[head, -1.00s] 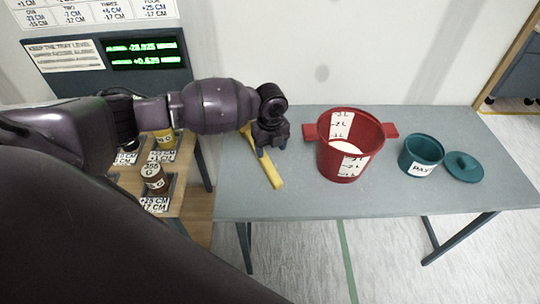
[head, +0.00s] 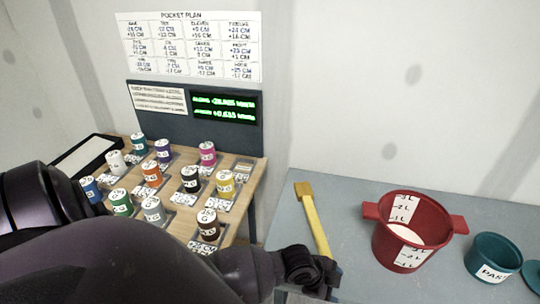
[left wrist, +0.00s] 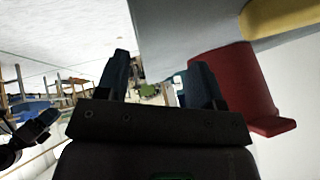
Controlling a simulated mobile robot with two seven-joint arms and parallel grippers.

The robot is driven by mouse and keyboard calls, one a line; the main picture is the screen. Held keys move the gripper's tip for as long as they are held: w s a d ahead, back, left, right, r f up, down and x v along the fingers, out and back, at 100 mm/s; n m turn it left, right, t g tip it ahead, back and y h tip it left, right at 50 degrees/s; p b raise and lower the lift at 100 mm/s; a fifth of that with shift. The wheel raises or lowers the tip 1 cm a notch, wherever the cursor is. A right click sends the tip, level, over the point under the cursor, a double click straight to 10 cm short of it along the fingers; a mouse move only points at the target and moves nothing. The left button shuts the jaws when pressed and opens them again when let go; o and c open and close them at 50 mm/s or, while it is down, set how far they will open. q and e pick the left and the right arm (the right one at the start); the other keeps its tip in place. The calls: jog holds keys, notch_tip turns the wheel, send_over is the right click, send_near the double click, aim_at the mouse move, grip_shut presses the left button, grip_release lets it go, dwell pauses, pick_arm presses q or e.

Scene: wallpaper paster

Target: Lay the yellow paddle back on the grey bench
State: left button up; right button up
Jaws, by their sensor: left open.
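The yellow paddle (head: 316,225) lies on the grey bench (head: 350,200), left of the red bucket. Its wide end points toward the wall, and its near end is close to my left gripper (head: 328,278). That gripper is by the bench's front left part. In the left wrist view my left gripper (left wrist: 160,80) has its two fingers apart with nothing between them. Part of the paddle (left wrist: 280,14) shows at that view's upper right, apart from the fingers.
The red bucket (head: 384,240) with pale contents stands right of the paddle. A teal pot (head: 485,258) and its lid (head: 533,272) are farther right. A wooden table (head: 170,215) with several labelled cans stands at the left. Bench surface behind the paddle is clear.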

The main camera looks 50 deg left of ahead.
pick_arm(q)
jog(key=s+a+n+t+y, duration=0.4)
jog(key=s+a+n, duration=0.5)
jog(key=s+n, duration=0.3)
jog(key=shift+s+a+n+t+y, duration=0.25)
jog(key=shift+s+n+t+y, duration=0.15)
jog(key=shift+s+t, duration=0.25)
jog(key=shift+r, duration=0.1)
dwell(0.5)
